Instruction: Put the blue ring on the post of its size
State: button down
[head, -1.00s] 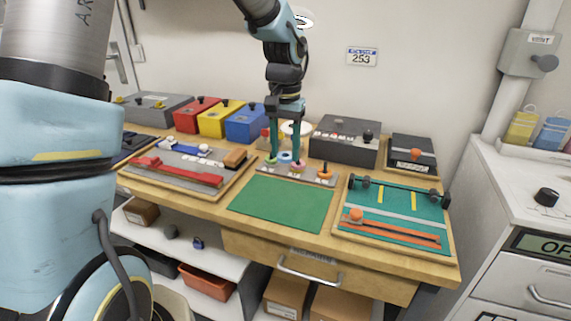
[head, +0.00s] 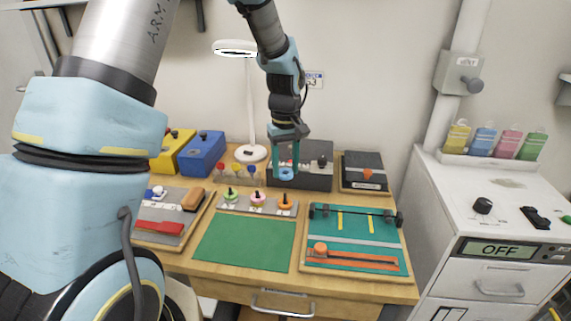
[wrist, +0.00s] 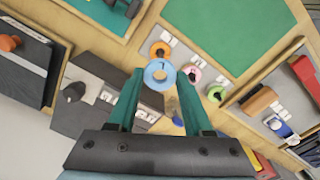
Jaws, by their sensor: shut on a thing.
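The blue ring (head: 287,175) is held between the two fingers of my gripper (head: 287,168), in front of the dark grey box. In the wrist view the blue ring (wrist: 160,74) sits between the fingertips, and its hole is open with no post through it. The post board (head: 245,208) lies behind the green mat. On it are a green ring (head: 231,195), a pink ring (head: 258,199) and an orange ring (head: 285,204), each around a dark-topped post. The ring appears above and behind the orange ring's end. I cannot tell its exact height.
A dark grey box (head: 314,180) stands behind the ring, with a smaller dark box (head: 365,170) to its right. A white lamp (head: 250,110) rises at the back. The green mat (head: 244,243) is bare. A teal board (head: 350,235) lies at right.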

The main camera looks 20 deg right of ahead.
jog(key=shift+f+b, duration=1.55)
jog(key=shift+f, duration=1)
jog(key=shift+f+b, duration=0.35)
jog(key=shift+f, duration=0.55)
dwell(0.5)
grip_release()
dwell(0.6)
jog(key=shift+r, duration=0.1)
jog(key=shift+r+p, duration=2.6)
jog(key=shift+r, duration=0.9)
